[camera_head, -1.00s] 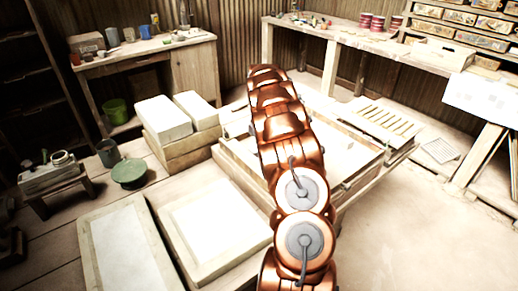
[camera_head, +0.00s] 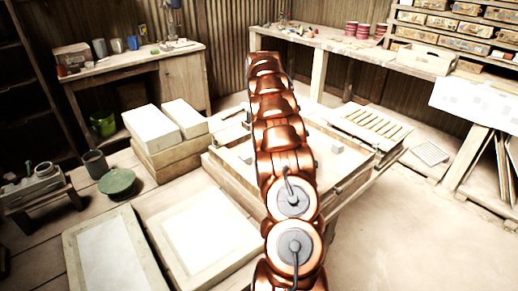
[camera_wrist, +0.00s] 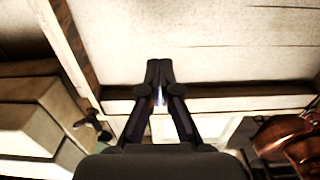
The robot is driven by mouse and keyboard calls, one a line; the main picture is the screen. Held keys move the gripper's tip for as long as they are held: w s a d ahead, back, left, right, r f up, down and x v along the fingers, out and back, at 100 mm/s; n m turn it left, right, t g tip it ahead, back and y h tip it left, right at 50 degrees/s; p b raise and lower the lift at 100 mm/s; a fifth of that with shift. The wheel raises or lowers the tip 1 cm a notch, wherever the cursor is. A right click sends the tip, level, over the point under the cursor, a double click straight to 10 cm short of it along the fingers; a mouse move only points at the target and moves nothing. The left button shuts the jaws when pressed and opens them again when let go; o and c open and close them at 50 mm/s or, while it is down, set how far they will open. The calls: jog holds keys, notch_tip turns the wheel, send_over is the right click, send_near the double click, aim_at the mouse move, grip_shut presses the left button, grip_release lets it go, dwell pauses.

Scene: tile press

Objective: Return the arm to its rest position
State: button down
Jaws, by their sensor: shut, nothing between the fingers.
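My copper arm (camera_head: 283,140) stretches up the middle of the head view, over the wooden press table. Its gripper end is hidden there behind the arm links. In the wrist view my gripper (camera_wrist: 160,68) is shut and empty, with its two dark fingers together at the tips. Beyond the fingertips lie a wooden edge and a pale flat surface (camera_wrist: 200,35). I cannot tell whether the fingers touch anything. A copper part of my arm shows at the lower right of the wrist view.
The right floor is largely clear.

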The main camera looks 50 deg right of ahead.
notch_tip(320, 180, up, 4)
jog(key=shift+f, duration=0.1)
dwell(0.4)
jog(key=shift+a, duration=0.1)
jog(key=a+r+m, duration=0.2)
jog(key=a+r, duration=0.1)
jog(key=a, duration=0.5)
jog(key=a+r+m, duration=0.3)
jog(key=a+r, duration=0.1)
jog(key=a, duration=0.4)
jog(key=s+a+r+m+g, duration=0.15)
jog(key=s+a, duration=0.25)
jog(key=a, duration=0.4)
jog(key=s+a+m+t, duration=0.1)
jog(key=s+a+m, duration=0.2)
jog(key=a, duration=0.6)
jog(key=s+a+f+m, duration=0.3)
jog(key=s+a, duration=0.5)
jog(key=s, duration=0.4)
jog(key=s+a+f+m+g+p, duration=0.1)
jog(key=s+a+f+m, duration=0.2)
jog(key=s+a, duration=0.5)
jog(key=s, duration=0.4)
jog(key=shift+a, duration=0.2)
